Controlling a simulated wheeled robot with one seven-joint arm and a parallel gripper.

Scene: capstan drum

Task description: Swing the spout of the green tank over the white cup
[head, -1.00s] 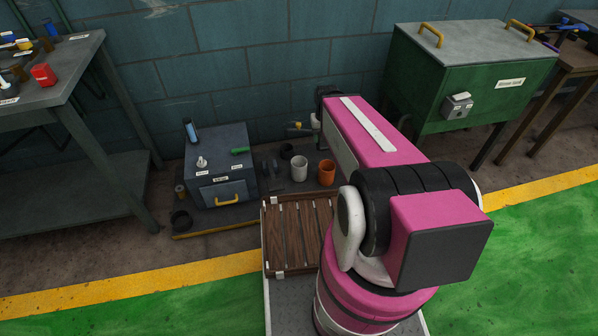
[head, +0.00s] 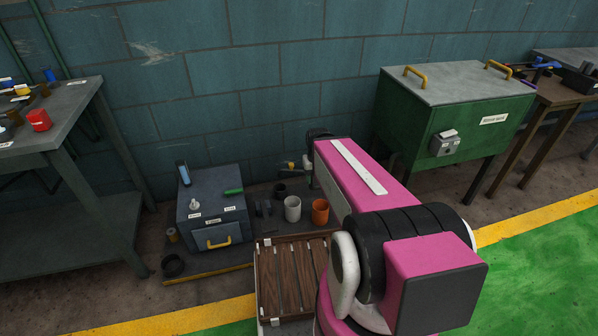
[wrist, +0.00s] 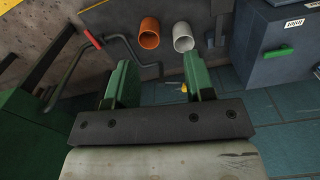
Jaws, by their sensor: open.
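The green tank (head: 450,118) stands on legs at the right in the head view, against the wall. Part of what looks like its green side (wrist: 30,135) shows at the left of the wrist view. A thin dark bent pipe with a red piece, apparently the spout (wrist: 122,41), lies above my left finger there. The white cup (head: 292,209) stands on the low floor board, and it shows in the wrist view (wrist: 184,38). My gripper (wrist: 158,84) is open and empty, with the cups beyond its fingers. My arm hides the gripper in the head view.
An orange cup (head: 320,212) stands beside the white one. A grey box (head: 213,212) with a yellow handle is left of the cups. A slatted wooden rack (head: 290,275) is in front. Tables stand at far left (head: 60,115) and far right (head: 570,92).

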